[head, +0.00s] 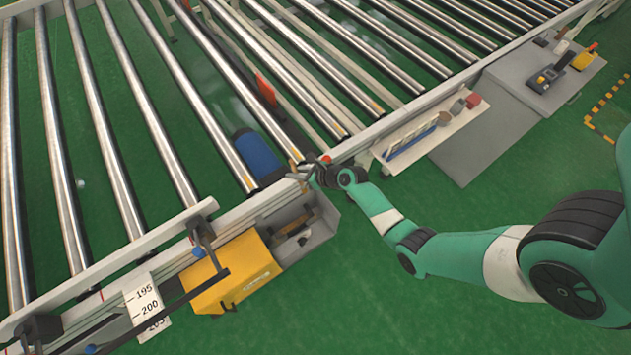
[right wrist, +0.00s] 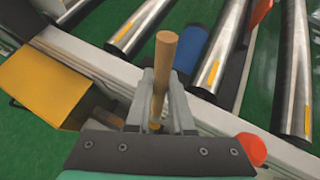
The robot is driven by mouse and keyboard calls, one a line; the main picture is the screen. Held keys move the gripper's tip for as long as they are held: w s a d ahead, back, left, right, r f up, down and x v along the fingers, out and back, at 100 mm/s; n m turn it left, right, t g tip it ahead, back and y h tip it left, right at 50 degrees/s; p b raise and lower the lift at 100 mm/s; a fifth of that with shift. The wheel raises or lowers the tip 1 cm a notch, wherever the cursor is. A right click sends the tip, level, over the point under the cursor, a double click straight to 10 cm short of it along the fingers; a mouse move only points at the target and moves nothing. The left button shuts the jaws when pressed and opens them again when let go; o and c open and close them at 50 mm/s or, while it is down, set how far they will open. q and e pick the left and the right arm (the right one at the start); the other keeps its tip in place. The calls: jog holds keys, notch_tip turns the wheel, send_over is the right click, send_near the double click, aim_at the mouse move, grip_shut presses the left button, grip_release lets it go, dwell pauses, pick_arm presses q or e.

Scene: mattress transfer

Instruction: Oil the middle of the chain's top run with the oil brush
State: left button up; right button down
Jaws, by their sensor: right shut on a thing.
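My right gripper (head: 312,174) is at the conveyor's side rail, near the open end of the drive housing. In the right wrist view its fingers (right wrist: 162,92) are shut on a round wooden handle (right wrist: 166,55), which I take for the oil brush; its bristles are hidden. The open housing (head: 325,222), beside the yellow guard (head: 230,272), holds dark and brown parts. The chain is too small or too shaded to make out there. The yellow guard also shows in the right wrist view (right wrist: 45,85). My left gripper is not in view.
Steel rollers (head: 120,120) fill the conveyor, with a blue cylinder (head: 258,155) among them. A white tray (head: 432,130) with small items hangs along the rail. Green floor is open at lower middle.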

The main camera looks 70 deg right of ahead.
jog(key=w+a+f+n+t+y+b, duration=0.1)
jog(key=a+f+b, duration=0.15)
jog(key=a, duration=0.35)
jog(key=w+a+f+n+t+y+b, duration=0.1)
jog(key=w+a+t+b, duration=0.1)
jog(key=a+b, duration=0.25)
jog(key=f+b, duration=0.5)
jog(key=shift+s+a+f+b, duration=0.1)
jog(key=shift+a+f+b, duration=0.15)
jog(key=shift+f+b, duration=0.05)
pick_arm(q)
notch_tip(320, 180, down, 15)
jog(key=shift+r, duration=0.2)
pick_arm(e)
jog(key=shift+r, duration=0.1)
